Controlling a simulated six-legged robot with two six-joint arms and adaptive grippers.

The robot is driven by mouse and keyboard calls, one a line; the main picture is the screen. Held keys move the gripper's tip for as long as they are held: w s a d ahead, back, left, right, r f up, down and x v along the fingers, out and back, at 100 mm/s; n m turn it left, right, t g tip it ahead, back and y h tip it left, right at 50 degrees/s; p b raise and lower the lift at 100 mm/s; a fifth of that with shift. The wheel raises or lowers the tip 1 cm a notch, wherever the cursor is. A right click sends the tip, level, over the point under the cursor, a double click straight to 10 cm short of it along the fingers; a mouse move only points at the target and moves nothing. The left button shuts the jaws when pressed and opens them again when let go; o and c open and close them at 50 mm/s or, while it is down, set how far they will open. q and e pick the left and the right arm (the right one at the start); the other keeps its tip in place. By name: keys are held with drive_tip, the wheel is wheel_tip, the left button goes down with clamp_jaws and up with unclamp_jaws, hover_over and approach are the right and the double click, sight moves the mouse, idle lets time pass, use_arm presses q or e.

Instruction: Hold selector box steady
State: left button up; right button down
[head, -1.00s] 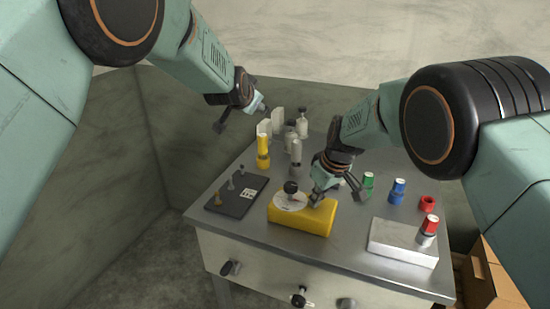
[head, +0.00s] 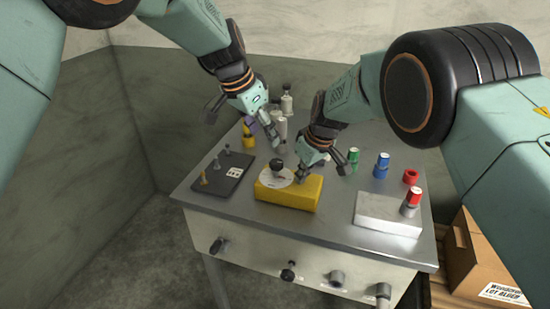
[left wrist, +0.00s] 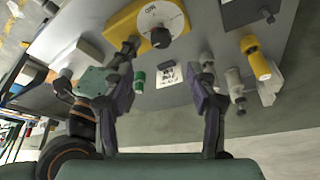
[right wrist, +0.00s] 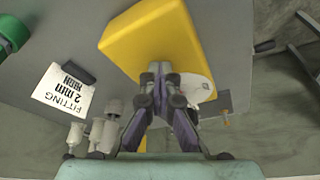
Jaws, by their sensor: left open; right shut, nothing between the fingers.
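The yellow selector box (head: 305,195) lies on the grey bench top near its front edge. Its white dial disc with a black knob (head: 277,167) is at the box's left end. My right gripper (head: 303,177) is shut and empty, its fingertips at the back top edge of the box; contact is unclear. In the right wrist view the closed fingertips (right wrist: 160,72) overlap the yellow box (right wrist: 145,40). My left gripper (head: 272,135) is open and empty, behind and above the box. The left wrist view shows its spread fingers (left wrist: 166,62), with the box (left wrist: 122,25) beyond one fingertip.
A dark tray (head: 222,172) with small pegs lies left of the box. Green (head: 352,158), blue (head: 381,165) and red cylinders stand on the right, with a pale block (head: 388,218). A yellow cylinder (head: 249,136) and grey bottles stand behind. A cardboard box (head: 480,260) is at lower right.

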sight(277, 162)
use_arm(q)
drive_tip(key=x, duration=1)
drive_tip(key=shift+f, duration=0.25)
drive_tip(key=c, duration=1.2)
drive_tip(key=shift+o, duration=0.2)
drive_tip(key=shift+d, duration=0.1)
drive_tip(key=n+y, duration=0.1)
drive_tip(key=n, duration=0.1)
drive_tip(key=shift+s+d+n, duration=0.1)
drive_tip(key=shift+s+n, duration=0.05)
drive_tip(key=shift+n, duration=0.25)
drive_tip(key=shift+f+n+t+y, duration=0.1)
drive_tip(key=shift+n+t+y, duration=0.35)
drive_tip(key=shift+n, duration=1.35)
drive_tip(key=o, duration=1.2)
drive_tip(key=shift+c, duration=0.2)
